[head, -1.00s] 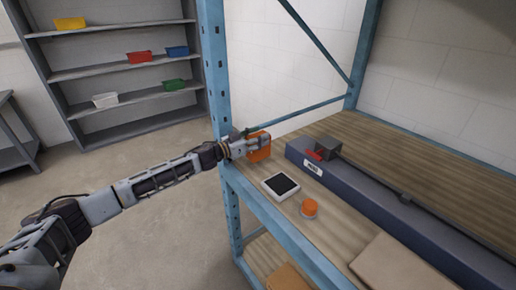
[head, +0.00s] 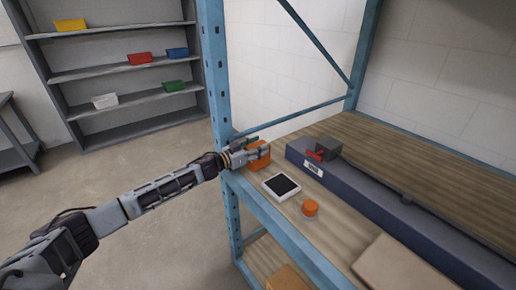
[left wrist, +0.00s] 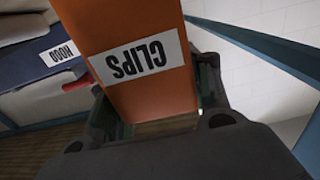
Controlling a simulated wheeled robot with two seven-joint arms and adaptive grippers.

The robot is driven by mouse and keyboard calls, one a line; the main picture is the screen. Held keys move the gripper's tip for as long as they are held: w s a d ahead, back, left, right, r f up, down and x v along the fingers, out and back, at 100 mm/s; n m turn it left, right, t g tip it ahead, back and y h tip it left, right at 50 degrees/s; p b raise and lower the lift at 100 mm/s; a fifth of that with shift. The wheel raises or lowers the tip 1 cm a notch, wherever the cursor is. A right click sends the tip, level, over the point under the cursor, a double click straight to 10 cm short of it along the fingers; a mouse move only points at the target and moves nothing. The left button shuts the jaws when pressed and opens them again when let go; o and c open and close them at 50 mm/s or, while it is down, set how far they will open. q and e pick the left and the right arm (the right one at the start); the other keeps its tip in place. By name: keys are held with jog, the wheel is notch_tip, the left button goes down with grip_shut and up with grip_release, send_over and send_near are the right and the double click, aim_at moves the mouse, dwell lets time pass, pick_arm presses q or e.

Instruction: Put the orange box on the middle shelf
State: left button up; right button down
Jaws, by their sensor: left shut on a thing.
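The orange box (head: 260,161) is at the left end of the wooden shelf (head: 375,140) of the blue rack, close to the front upright. In the left wrist view the orange box (left wrist: 135,60) fills the space between the fingers and shows a white "CLIPS" label, upside down. My left gripper (head: 250,152) is shut on it and partly covers it in the head view. The box is low over the shelf boards; I cannot tell whether it touches them. My right gripper is not in view.
On the same shelf are a white-framed dark pad (head: 281,187), an orange round item (head: 310,208), a long dark blue box (head: 350,195) and a cardboard piece (head: 400,268). A lower shelf (head: 262,257) shows below. A grey rack (head: 125,72) with colored bins stands behind left.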

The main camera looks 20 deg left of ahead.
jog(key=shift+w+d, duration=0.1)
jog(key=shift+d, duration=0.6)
pick_arm(q)
jog(key=shift+f, duration=0.1)
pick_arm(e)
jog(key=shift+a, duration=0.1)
pick_arm(q)
jog(key=o, duration=1.1)
jog(key=shift+o, duration=0.2)
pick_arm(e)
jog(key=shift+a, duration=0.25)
